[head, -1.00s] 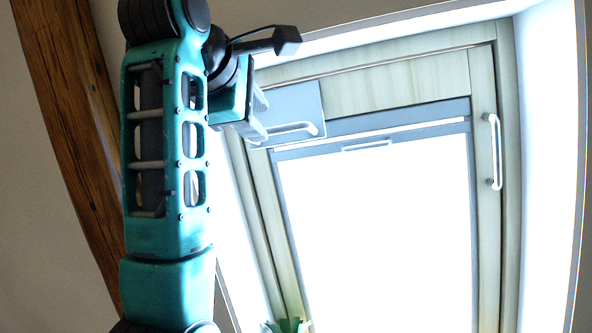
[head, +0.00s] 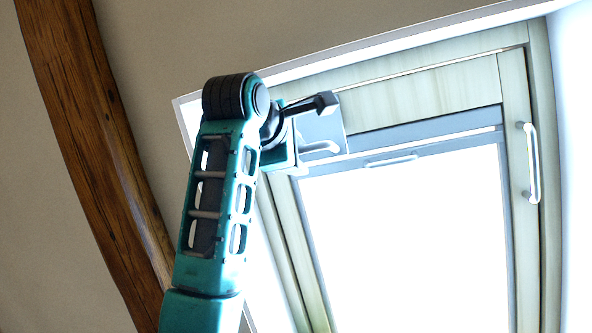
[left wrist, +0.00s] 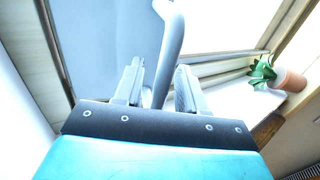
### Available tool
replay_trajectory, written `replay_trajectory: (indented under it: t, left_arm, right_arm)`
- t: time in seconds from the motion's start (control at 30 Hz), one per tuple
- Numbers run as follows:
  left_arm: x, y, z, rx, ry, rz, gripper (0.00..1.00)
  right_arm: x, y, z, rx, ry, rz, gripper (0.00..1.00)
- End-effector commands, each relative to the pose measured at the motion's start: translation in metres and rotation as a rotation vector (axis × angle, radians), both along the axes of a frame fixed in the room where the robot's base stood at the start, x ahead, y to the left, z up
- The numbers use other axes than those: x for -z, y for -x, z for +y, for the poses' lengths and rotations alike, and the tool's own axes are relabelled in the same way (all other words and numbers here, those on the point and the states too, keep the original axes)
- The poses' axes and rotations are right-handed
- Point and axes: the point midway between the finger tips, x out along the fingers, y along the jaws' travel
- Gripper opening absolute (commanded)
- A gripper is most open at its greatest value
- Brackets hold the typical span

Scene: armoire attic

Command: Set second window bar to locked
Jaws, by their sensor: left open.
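A bright roof window in a pale wooden frame (head: 430,88) fills the right of the head view. A white bar (head: 531,163) stands along its right side. A bent bar (head: 320,147) sits on a grey plate (head: 325,127) at the window's upper left. My right gripper is out of view.
A small handle (head: 390,161) sits on the window's top rail. A curved wooden beam (head: 95,130) runs down the left. A potted plant (left wrist: 290,79) stands to the right in the left wrist view.

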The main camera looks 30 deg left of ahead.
Motion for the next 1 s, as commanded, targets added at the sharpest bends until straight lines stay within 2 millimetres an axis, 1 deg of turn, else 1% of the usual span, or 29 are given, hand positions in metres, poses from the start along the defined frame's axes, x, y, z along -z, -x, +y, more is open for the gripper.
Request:
replay_trajectory:
  t: [0.1,0.33,0.73,0.77,1.0]
  left_arm:
    - [-0.0009,-0.0037,0.001,0.0,0.0,0.0,0.4]
    - [-0.0005,-0.004,0.001,0.0,-0.001,0.0,0.4]
    - [-0.0005,-0.0037,0.0007,0.0,-0.001,0.0,0.02]
    - [-0.0005,-0.0037,0.0007,0.0,-0.001,0.0,0.0]
    - [-0.0004,-0.0038,0.0006,0.0,-0.001,0.0,0.0]
  right_arm:
    - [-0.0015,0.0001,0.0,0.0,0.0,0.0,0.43]
    - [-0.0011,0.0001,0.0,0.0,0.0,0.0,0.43]
    - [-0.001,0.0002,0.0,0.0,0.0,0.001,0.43]
    - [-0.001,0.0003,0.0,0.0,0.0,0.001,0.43]
    - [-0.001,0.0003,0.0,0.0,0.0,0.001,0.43]
